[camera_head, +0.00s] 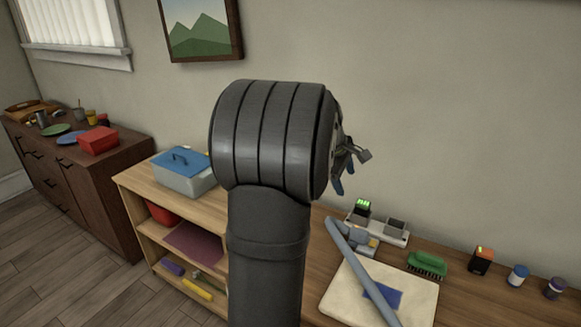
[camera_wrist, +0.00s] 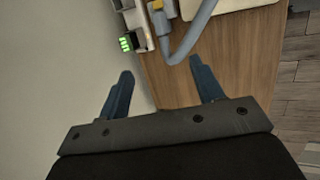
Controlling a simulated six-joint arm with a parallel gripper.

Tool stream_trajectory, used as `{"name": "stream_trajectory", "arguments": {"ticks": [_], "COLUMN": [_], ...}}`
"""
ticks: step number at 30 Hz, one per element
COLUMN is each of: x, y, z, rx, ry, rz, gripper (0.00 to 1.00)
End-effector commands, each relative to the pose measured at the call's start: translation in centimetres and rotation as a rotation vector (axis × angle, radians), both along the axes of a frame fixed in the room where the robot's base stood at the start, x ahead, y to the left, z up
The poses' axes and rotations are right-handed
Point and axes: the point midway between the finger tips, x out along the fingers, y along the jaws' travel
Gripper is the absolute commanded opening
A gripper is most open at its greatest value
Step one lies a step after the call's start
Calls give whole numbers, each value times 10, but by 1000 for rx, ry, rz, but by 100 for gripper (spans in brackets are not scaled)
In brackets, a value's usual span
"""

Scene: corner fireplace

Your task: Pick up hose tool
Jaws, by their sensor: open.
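The hose tool, a long grey-blue tube (camera_head: 360,268), lies slanting across a pale board on the wooden worktop. Its far end is beside a grey block with a yellow part. In the wrist view the bent hose (camera_wrist: 190,40) shows at the top, beyond my fingertips. My gripper (camera_head: 344,181) is up in front of the wall, above the back of the worktop, mostly hidden by my own dark arm. In the wrist view my gripper (camera_wrist: 161,68) has its two blue fingers apart with nothing between them.
The pale board (camera_head: 343,288) holds a blue cloth (camera_head: 382,295). A charger with a green display (camera_head: 362,207), a green brush (camera_head: 427,264), an orange-topped black box (camera_head: 481,261) and small jars (camera_head: 517,275) stand nearby. A blue-lidded box (camera_head: 183,173) sits on the shelf unit at left.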

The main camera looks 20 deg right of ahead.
Motion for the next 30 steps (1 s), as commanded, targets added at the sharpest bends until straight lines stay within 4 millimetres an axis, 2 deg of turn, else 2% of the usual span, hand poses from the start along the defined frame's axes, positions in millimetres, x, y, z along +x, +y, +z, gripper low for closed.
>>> {"name": "stream_trajectory", "arguments": {"ticks": [10, 14, 24, 30], "x": [1, 8, 38, 44], "y": [-2, -15, -78, -97], "z": [-1, -12, -76, -101], "rx": [4, 31, 214, 286], "ry": [3, 31, 157, 190], "rz": [-1, -6, -5, 8], "gripper": [53, 53, 53, 53]}}
